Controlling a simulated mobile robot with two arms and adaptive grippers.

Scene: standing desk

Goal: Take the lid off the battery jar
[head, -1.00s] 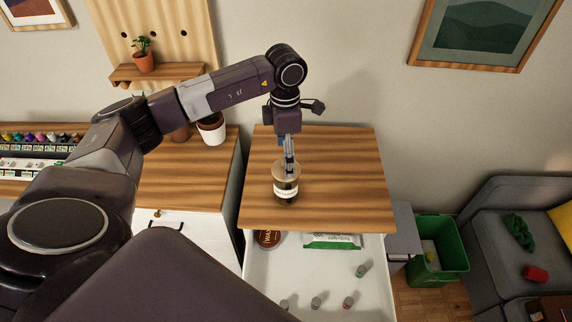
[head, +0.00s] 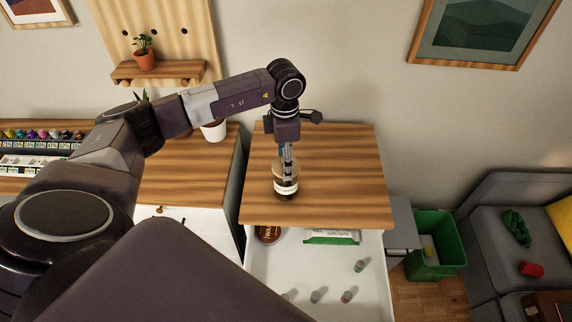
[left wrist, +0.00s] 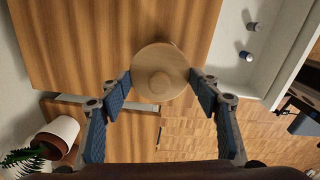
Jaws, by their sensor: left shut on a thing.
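The battery jar (head: 286,188) stands upright on the wooden desk top, dark inside with a pale label. Its round wooden lid (left wrist: 160,72) with a knob fills the middle of the left wrist view. My left gripper (left wrist: 161,82) points down over the jar, its blue-padded fingers shut on opposite sides of the lid. In the head view the fingertips (head: 287,168) are at the jar's top. Whether the lid still touches the jar's rim cannot be told. The jar's body is hidden under the lid in the wrist view. My right gripper is not in view.
Below the wooden top (head: 340,160), an open white drawer (head: 265,290) holds several small cylinders, a green-and-white packet (head: 332,237) and a brown round item (head: 268,233). A green bin (head: 437,245) stands to the right. The wooden top around the jar is clear.

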